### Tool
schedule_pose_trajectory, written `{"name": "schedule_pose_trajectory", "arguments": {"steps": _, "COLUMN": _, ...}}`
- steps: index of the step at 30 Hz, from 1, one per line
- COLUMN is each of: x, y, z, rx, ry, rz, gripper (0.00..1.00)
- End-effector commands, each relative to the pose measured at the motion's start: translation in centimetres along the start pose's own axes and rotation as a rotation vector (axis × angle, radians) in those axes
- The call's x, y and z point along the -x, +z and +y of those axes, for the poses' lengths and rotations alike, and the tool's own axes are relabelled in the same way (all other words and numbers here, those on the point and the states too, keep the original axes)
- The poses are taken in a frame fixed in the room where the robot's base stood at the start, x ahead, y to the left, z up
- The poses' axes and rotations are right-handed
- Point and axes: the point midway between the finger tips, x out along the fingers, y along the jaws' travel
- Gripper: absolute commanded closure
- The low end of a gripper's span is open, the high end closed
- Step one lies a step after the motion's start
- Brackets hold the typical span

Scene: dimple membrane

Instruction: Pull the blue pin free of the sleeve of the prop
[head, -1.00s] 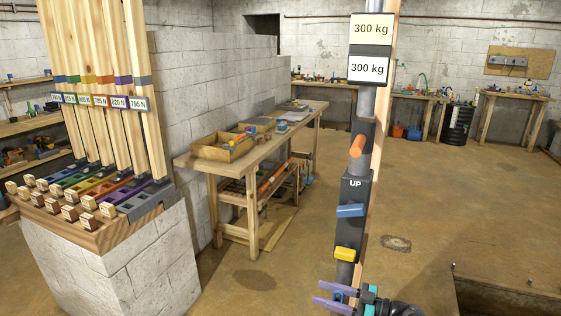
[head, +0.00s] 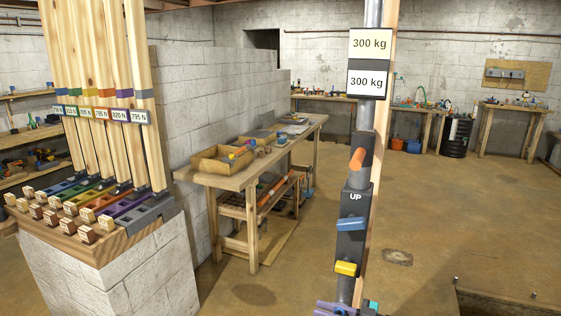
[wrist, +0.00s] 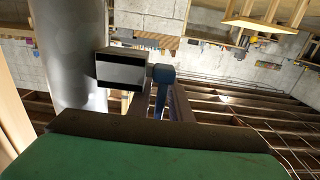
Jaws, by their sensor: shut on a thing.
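The prop (head: 348,202) is a grey upright post with dark sleeve blocks. It carries an orange peg, a blue lever (head: 350,224) below the "UP" mark and a yellow lever (head: 346,268). In the wrist view my gripper (wrist: 162,105) is shut on the blue pin (wrist: 161,76). The pin's head touches or nearly touches a dark block with a pale face (wrist: 120,69) by the post. Whether its shaft is inside the sleeve cannot be told.
A masonry block with timber posts and coloured slots (head: 150,215) stands at left. A workbench with trays (head: 235,178) is behind. A floor opening with a raised edge (head: 500,300) is at lower right. The floor right of the post is open.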

Motion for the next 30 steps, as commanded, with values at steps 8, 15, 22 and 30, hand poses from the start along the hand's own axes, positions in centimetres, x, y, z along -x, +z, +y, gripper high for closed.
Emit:
{"name": "schedule_pose_trajectory", "arguments": {"steps": 8, "x": 0.0, "y": 0.1, "z": -1.0, "rx": 0.0, "ry": 0.0, "rz": 0.0, "gripper": 1.0}}
{"name": "schedule_pose_trajectory", "arguments": {"steps": 15, "x": 0.0, "y": 0.1, "z": -1.8, "rx": 0.0, "ry": 0.0, "rz": 0.0, "gripper": 1.0}}
{"name": "schedule_pose_trajectory", "arguments": {"steps": 22, "x": 0.0, "y": -0.2, "z": -2.3, "rx": -0.001, "ry": 0.0, "rz": 0.0, "gripper": 1.0}}
{"name": "schedule_pose_trajectory", "arguments": {"steps": 30, "x": 0.0, "y": -0.1, "z": -2.7, "rx": -0.002, "ry": 0.0, "rz": 0.0, "gripper": 1.0}}
